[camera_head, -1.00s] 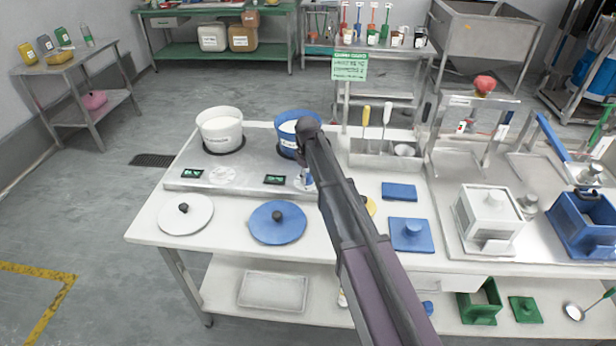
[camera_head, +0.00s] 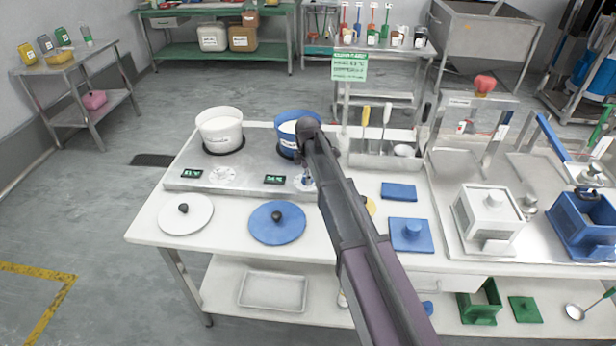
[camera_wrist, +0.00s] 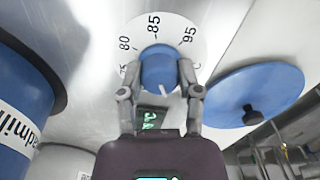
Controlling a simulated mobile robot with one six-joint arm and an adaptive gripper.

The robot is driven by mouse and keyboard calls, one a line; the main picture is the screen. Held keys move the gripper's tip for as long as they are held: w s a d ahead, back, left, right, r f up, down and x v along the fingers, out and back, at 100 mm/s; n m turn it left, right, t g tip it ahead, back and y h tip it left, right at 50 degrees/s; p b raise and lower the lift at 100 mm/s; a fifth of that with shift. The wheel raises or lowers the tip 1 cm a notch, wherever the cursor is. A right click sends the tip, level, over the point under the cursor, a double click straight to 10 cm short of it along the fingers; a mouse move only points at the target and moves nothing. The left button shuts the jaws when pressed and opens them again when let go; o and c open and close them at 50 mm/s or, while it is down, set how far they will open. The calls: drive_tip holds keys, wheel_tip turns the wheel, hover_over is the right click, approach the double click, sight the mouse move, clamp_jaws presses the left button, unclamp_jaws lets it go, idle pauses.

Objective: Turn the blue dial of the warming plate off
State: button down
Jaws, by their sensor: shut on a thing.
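The warming plate (camera_head: 235,177) is a flat metal unit on the white table, with two displays on its front. My gripper (camera_wrist: 160,78) is shut on the blue dial, one finger on each side. In the head view my arm hides most of the dial and gripper, and part of its scale (camera_head: 303,183) shows beside the arm.
A white pot (camera_head: 220,128) and a blue pot (camera_head: 290,128) stand on the plate. A white lid (camera_head: 170,215) and a blue lid (camera_head: 290,228) lie in front; the blue lid is also close right of my gripper in the wrist view (camera_wrist: 285,88).

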drive_tip(key=shift+s, duration=0.1)
idle(0.4)
drive_tip(key=shift+c, duration=1.4)
unclamp_jaws()
